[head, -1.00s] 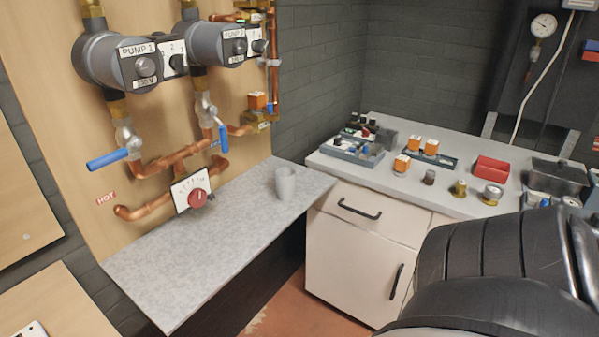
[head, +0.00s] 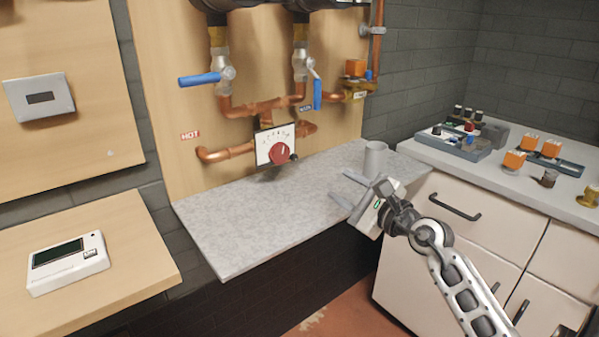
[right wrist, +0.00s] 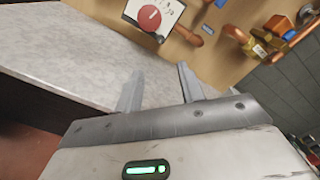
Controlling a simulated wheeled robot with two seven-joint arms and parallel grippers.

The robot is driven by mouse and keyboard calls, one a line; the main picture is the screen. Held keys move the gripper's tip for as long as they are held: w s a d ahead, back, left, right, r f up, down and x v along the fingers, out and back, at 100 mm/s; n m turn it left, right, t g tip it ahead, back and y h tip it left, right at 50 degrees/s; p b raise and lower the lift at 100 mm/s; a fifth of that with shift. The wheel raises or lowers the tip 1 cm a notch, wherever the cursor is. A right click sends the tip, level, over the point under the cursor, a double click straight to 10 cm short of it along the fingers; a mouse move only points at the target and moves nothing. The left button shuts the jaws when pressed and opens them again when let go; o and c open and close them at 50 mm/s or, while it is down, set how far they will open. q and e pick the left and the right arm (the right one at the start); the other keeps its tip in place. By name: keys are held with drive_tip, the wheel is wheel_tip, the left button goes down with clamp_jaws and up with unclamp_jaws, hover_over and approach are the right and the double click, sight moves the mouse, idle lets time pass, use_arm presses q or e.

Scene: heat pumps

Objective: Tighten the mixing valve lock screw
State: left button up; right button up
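The mixing valve has a white scale plate (head: 263,152) and a round red knob (head: 279,154), mounted on the copper pipes above the grey shelf. A small dark knob (head: 294,158), possibly the lock screw, sits at the knob's right edge. In the right wrist view the red knob (right wrist: 149,17) is at the top, beyond the fingers. My right gripper (head: 340,183) is open and empty over the shelf's right part, to the right of and apart from the valve. Its two spread fingers show in the right wrist view (right wrist: 160,72). My left gripper is not in view.
A grey cup (head: 375,158) stands on the grey shelf (head: 245,222), just behind my right gripper. Two blue-handled valves (head: 200,79) are above the mixing valve. A white counter (head: 440,158) with trays and fittings is at right. The shelf's middle and left are clear.

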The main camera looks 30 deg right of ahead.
sight(296, 158)
drive_tip(key=shift+w+d, duration=0.15)
drive_tip(key=shift+w, duration=0.25)
drive_tip(key=w, duration=0.5)
drive_tip(key=w+a, duration=0.1)
drive_tip(key=w, duration=0.9)
drive_tip(key=shift+a, duration=0.2)
clamp_jaws()
